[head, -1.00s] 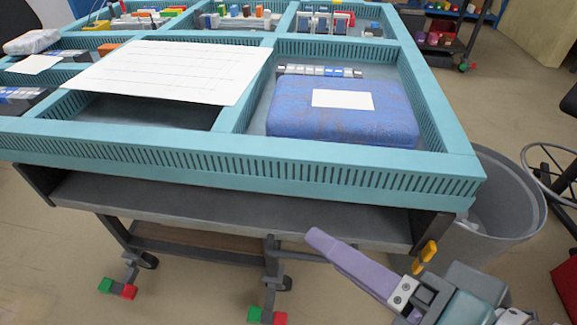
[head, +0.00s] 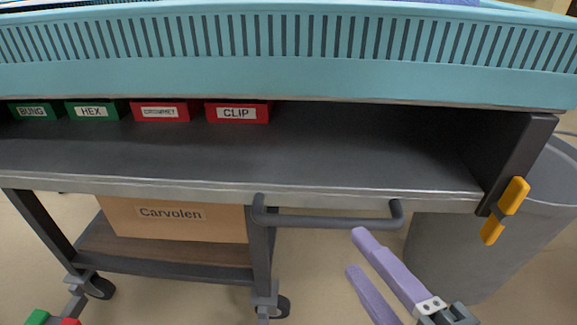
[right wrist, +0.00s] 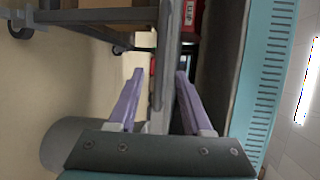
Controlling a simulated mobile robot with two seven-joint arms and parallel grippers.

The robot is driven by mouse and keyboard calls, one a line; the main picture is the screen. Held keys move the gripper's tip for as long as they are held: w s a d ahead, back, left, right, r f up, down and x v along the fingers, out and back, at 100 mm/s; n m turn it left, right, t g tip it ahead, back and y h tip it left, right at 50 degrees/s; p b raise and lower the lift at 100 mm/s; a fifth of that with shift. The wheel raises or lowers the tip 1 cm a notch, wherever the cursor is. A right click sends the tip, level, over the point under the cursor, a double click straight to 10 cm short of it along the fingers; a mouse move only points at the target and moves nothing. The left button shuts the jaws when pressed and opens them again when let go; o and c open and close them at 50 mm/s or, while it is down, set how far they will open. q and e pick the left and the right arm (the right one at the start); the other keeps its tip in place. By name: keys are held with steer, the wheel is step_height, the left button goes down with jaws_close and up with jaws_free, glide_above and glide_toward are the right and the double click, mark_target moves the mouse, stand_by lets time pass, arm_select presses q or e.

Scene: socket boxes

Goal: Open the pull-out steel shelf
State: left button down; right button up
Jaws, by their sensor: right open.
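The grey steel shelf (head: 300,160) spans under the teal tabletop, and a grey bar handle (head: 325,221) is fixed along its front edge. My right gripper (head: 357,252) has purple fingers, open and empty, just below the handle's right half. In the right wrist view, the handle bar (right wrist: 166,60) runs between the two open fingers (right wrist: 160,74) in the picture; I cannot tell whether it is within their depth. No contact shows.
Green and red labelled bins, including CLIP (head: 238,113), stand on the shelf at left. A yellow-orange piece (head: 505,210) sits on the right post. A grey waste bin (head: 450,255) is at right. A Carvolen box (head: 175,217) rests on the lower wooden board.

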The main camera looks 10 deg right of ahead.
mark_target(334, 226)
steer(key=b+x, duration=0.1)
steer(key=x, duration=0.7)
steer(key=shift+w+b, duration=0.1)
steer(key=shift+b, duration=0.2)
steer(key=shift+c, duration=0.4)
jaws_close()
stand_by(0.5)
